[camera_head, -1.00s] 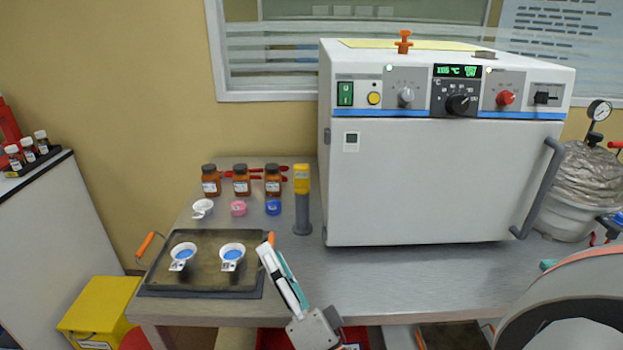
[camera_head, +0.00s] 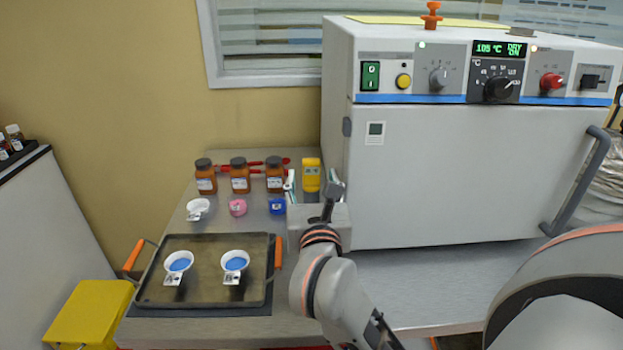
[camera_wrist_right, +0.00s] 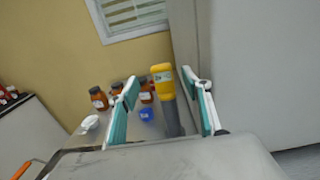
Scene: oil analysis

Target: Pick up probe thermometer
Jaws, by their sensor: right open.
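The probe thermometer, with a yellow head (camera_head: 311,174) and a grey lower body, stands upright on the bench beside the oven's left side. In the head view my right gripper (camera_head: 309,188) and wrist hide its lower part. In the right wrist view the thermometer (camera_wrist_right: 163,80) stands between and beyond the two teal-padded fingers of my right gripper (camera_wrist_right: 163,98). The fingers are spread on either side of it, and it looks nearer the right finger. I cannot tell how far it is in depth. My left gripper is not in view.
The white oven (camera_head: 455,170) rises close on the right. Several brown bottles (camera_head: 240,178), a white cup (camera_head: 198,208), a pink item (camera_head: 238,207) and a blue item (camera_head: 277,206) stand to the left. A dark tray (camera_head: 205,297) with two blue-filled dishes lies in front.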

